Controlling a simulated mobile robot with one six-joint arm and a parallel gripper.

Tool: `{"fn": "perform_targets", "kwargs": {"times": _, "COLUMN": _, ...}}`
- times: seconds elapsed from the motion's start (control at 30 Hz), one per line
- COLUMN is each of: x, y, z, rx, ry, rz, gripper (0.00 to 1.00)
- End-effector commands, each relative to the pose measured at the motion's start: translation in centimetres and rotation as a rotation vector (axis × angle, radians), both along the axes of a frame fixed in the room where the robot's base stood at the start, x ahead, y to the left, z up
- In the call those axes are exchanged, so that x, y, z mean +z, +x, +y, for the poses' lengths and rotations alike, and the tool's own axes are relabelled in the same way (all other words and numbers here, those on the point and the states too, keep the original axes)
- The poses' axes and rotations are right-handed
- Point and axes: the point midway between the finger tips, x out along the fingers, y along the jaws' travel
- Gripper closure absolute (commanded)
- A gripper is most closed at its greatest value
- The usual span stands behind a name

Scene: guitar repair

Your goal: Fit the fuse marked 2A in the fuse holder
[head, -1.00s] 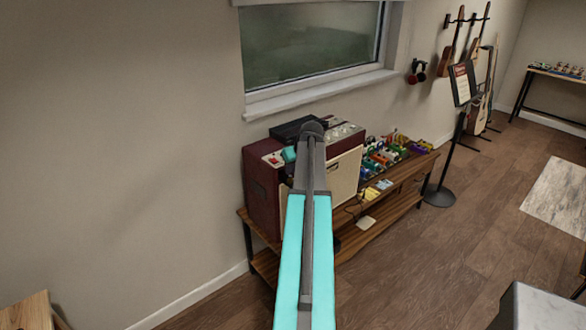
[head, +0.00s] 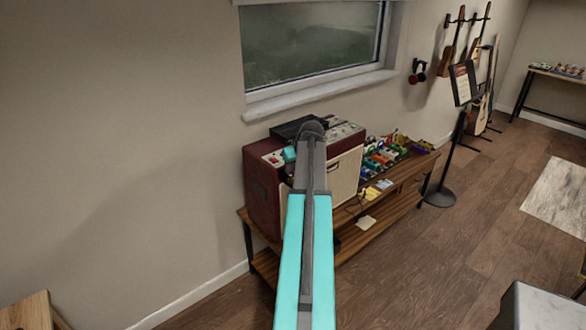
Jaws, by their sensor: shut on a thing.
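A dark red amplifier (head: 262,202) with a cream front stands on the wooden bench, under the window. My arm reaches from the bottom of the head view up to the amplifier and covers part of its top and front. A small teal part of my wrist (head: 290,154) shows just left of the arm's far end, over the amplifier's top left. My gripper's fingers are hidden behind the arm, so what they hold does not show. I cannot make out the 2A fuse or the fuse holder in this view.
A black box (head: 298,128) lies on top of the amplifier at the back. Several coloured pedals (head: 383,157) crowd the bench (head: 408,172) to its right. A music stand (head: 441,193) is beyond the bench's right end.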

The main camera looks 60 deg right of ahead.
Motion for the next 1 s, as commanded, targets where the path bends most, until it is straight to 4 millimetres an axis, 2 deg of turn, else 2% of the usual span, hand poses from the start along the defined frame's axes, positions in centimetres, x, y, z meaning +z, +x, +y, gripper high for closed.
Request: {"fn": "perform_targets", "kwargs": {"times": 1.0, "x": -0.65, "y": -0.06, "z": -0.04, "rx": -0.001, "ry": 0.000, "rz": 0.000, "gripper": 1.00}}
